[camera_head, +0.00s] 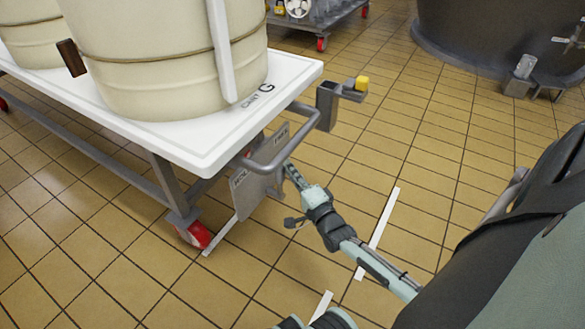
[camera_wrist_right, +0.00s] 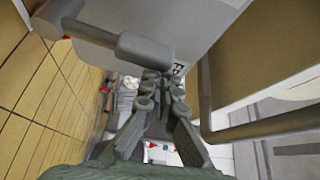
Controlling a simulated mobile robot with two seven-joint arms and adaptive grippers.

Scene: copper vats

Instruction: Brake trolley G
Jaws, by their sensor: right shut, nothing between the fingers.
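Trolley G has a white top (camera_head: 205,140) marked "CART G", with a grey frame and a tubular push handle (camera_head: 270,162). Under the handle a grey plate (camera_head: 262,182) carries a partly readable "HOL" label on the left and one like "FREE" on the right. My right gripper (camera_head: 290,170) is shut and empty, its fingers pointing at the plate's right edge. In the right wrist view, the right gripper's fingertips (camera_wrist_right: 160,82) are close to the end of a thick grey cylindrical bar (camera_wrist_right: 145,47); I cannot tell whether they touch. My left gripper is not in view.
A large cream vessel (camera_head: 160,60) stands on the trolley. A red-wheeled caster (camera_head: 195,235) is below its near corner. A dark vat (camera_head: 490,35) stands behind. Tiled floor with white strips (camera_head: 385,220) is otherwise clear.

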